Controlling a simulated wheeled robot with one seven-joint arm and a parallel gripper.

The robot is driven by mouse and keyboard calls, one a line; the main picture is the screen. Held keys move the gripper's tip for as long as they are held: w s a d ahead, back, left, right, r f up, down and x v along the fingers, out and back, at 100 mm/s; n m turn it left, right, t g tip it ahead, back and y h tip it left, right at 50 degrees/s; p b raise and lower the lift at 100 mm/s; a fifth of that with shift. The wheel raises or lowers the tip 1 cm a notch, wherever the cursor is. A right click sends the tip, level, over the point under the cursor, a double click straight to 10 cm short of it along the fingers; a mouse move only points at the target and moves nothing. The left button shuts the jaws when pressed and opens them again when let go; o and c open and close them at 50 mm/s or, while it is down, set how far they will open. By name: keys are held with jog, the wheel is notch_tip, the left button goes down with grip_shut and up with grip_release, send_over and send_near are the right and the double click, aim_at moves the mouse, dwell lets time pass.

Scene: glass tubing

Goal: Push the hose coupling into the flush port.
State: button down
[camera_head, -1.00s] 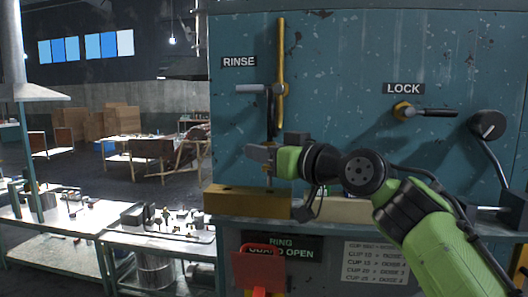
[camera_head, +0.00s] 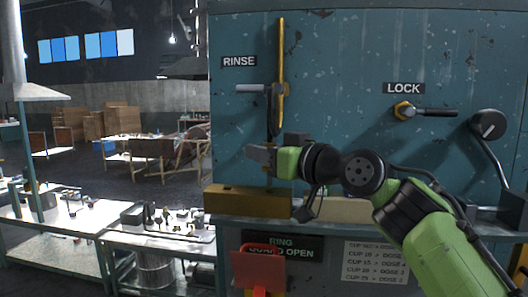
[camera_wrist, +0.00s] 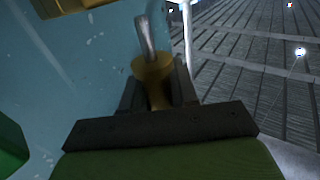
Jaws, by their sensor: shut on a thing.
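My gripper (camera_head: 262,155) reaches left in front of the teal panel, its jaws shut. In the wrist view, a brass coupling (camera_wrist: 153,70) sits between the fingers, with a grey metal stem (camera_wrist: 146,34) standing out from it. In the head view the fingers mostly hide the coupling; a little brass shows just below them. A dark vertical length (camera_head: 272,122) runs from the RINSE fitting down to the gripper. A brass block (camera_head: 248,203) lies on the ledge beneath the gripper. I cannot make out the flush port's opening or whether the coupling touches it.
The RINSE fitting has a grey horizontal bar (camera_head: 252,88) and a tall brass bar (camera_head: 281,60). The LOCK handle (camera_head: 430,112) and a round-headed lever (camera_head: 487,126) are at the right. Benches stand at the left.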

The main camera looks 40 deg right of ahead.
jog(key=shift+f+b, duration=0.7)
jog(key=shift+f, duration=0.2)
jog(key=shift+r, duration=0.1)
jog(key=shift+r+p, duration=0.55)
jog(key=shift+p, duration=0.1)
jog(key=shift+f+b, duration=0.55)
jog(key=shift+f, duration=0.05)
dwell(0.7)
jog(key=c, duration=0.8)
grip_release()
jog(key=shift+s+d+f+b, duration=0.1)
jog(key=shift+s+b, duration=0.5)
jog(key=shift+s, duration=3.4)
jog(key=shift+s+d+b, duration=0.1)
jog(key=shift+s+b, duration=0.5)
jog(key=shift+s, duration=3.35)
